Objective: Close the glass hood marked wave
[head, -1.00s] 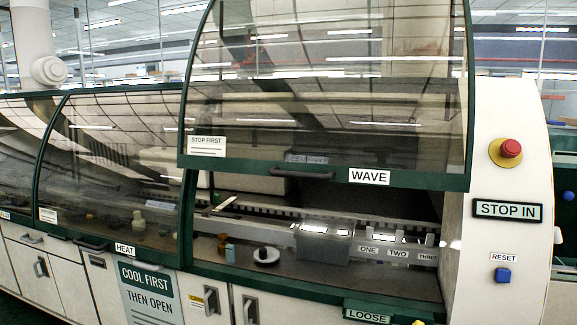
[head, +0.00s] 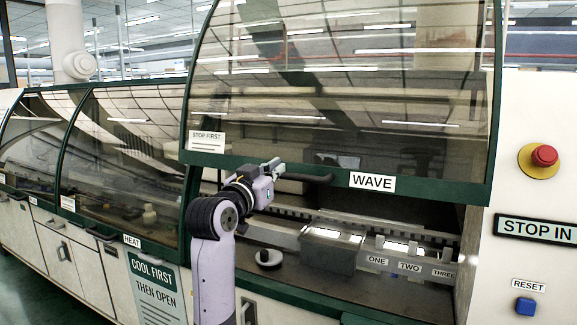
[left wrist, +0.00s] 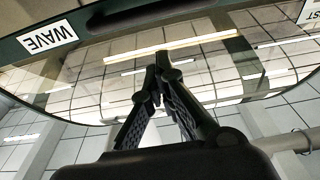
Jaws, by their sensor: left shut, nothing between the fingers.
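The glass hood marked WAVE (head: 340,105) is raised, with a dark open gap between its green lower rail and the machine's bed. Its dark bar handle (head: 307,178) is on the lower rail, left of the WAVE label (head: 372,181). My left gripper (head: 274,166) is at the left end of the handle, shut and empty. In the left wrist view the shut fingertips (left wrist: 161,62) point at the hood glass, apart in the picture from the dark handle (left wrist: 150,12). Whether the gripper touches the hood cannot be told. My right gripper is not in view.
The HEAT hood (head: 120,150) at left is down. Inside the open bay are a grey block (head: 330,250), a round knob-like part (head: 268,258) and tags ONE, TWO, THREE. A red button (head: 544,155) and blue RESET button (head: 525,306) are on the right panel.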

